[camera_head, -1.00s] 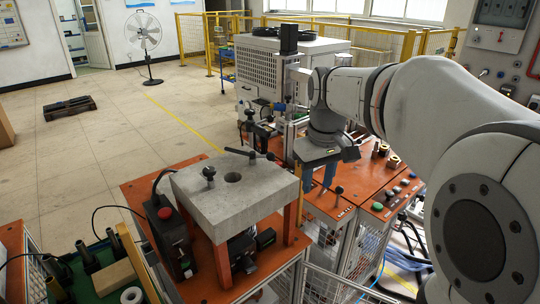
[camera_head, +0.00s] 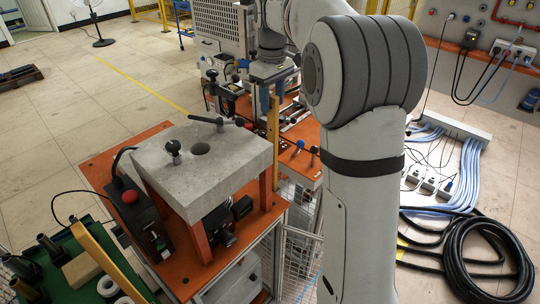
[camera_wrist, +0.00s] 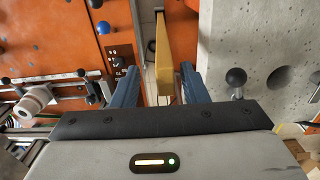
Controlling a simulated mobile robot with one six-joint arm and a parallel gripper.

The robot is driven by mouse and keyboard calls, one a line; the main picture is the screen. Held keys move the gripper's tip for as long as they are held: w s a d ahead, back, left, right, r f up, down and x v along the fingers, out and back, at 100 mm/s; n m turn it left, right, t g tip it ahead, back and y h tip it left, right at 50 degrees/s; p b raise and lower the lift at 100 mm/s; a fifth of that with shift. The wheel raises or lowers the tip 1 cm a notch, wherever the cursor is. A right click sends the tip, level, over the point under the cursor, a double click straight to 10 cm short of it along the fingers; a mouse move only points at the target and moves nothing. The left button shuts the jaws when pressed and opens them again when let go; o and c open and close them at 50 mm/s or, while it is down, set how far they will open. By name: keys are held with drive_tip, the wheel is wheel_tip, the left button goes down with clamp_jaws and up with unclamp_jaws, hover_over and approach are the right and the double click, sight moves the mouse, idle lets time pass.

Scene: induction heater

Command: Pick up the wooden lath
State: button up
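A long yellowish wooden lath (camera_head: 273,135) stands upright, or nearly so, at the right corner of the grey block's stand. I cannot tell whether either touches the lath. A second yellowish strip (camera_head: 105,258) leans over the green tray at lower left.
The grey block (camera_head: 205,165) with a hole and black knobs stands close to my gripper, on an orange table (camera_head: 105,160). The heater machine (camera_head: 215,40) is behind. A red emergency button (camera_head: 130,197) is at left. Black hoses (camera_head: 480,260) lie on the floor at right.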

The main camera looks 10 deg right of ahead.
sight(272, 111)
drive_tip(key=shift+f, duration=2)
drive_tip(key=shift+c, duration=0.6)
clamp_jaws()
